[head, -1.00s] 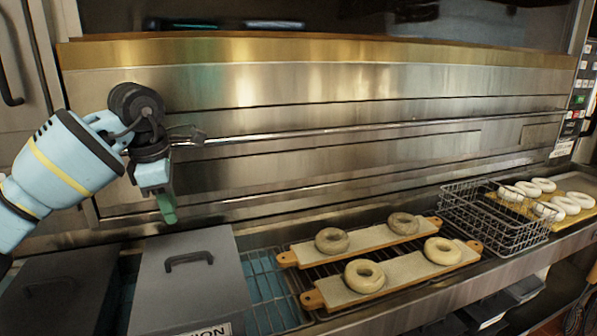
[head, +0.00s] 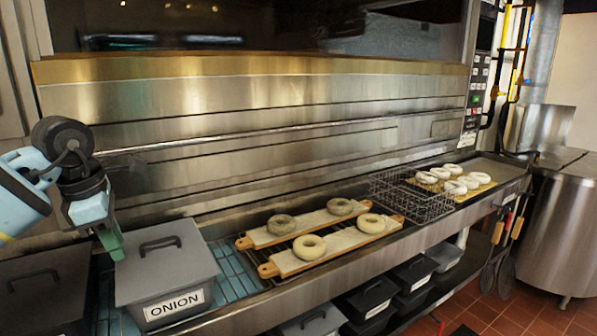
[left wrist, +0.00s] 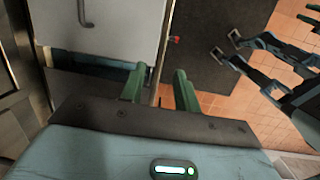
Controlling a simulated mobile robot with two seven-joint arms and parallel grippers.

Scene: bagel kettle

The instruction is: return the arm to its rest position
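My left gripper (head: 112,242) hangs from the left arm at the left of the head view, its green fingers pointing down. In that view it overlaps the back left corner of the grey lidded ONION bin (head: 170,265); I cannot tell whether it touches. In the left wrist view the two green fingers (left wrist: 160,78) stand apart with nothing between them.
Two boards (head: 285,263) with bagels lie on the counter rack. A wire basket (head: 400,200) and a tray of white rings (head: 488,184) are farther right. A dark bin (head: 35,285) is at left.

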